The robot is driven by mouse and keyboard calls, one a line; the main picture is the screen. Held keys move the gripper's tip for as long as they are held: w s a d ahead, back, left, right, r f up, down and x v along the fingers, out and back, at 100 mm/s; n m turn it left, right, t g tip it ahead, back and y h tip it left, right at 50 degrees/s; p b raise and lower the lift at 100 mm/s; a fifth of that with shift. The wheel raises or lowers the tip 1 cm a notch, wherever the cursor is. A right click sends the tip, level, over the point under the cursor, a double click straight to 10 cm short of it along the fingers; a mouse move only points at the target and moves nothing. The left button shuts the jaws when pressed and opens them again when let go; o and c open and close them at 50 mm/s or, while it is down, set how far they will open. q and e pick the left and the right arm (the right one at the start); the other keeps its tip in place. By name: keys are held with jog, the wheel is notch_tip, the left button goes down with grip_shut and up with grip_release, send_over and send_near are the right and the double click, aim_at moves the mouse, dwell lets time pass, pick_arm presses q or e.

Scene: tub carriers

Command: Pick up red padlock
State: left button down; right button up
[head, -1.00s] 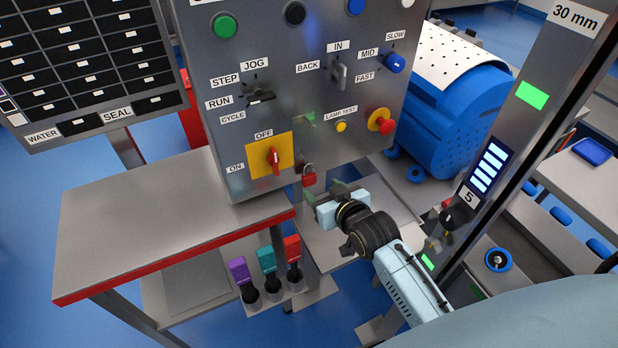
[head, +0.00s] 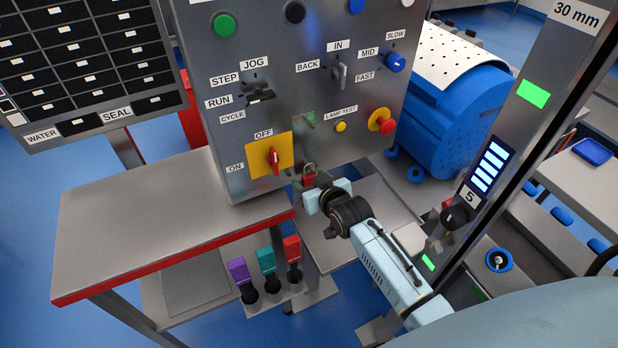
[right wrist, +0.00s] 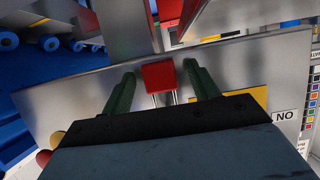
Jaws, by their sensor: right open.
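The red padlock (head: 309,178) hangs by its metal shackle near the lower right edge of the grey control panel. In the head view its lower part is partly hidden by my right gripper (head: 311,187). In the right wrist view the padlock's red body (right wrist: 159,77) lies between the two green fingers of my right gripper (right wrist: 158,82). The fingers stand open, one on each side, with a gap visible to the body. My left gripper is not in view.
The control panel (head: 225,130) carries a red switch (head: 273,160) on a yellow plate and a red-yellow knob (head: 381,121) near the padlock. A red-edged table (head: 150,220) stands at left. Purple, teal and red-handled items (head: 266,262) stand below. A blue drum (head: 455,110) is behind.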

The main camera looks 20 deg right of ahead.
jog(key=c, duration=1.1)
jog(key=shift+r, duration=0.1)
jog(key=shift+r, duration=0.55)
jog(key=shift+s+r, duration=0.1)
jog(key=shift+s, duration=0.25)
jog(key=s, duration=1.7)
jog(key=shift+s+d+b, duration=0.2)
jog(key=shift+d+b, duration=0.15)
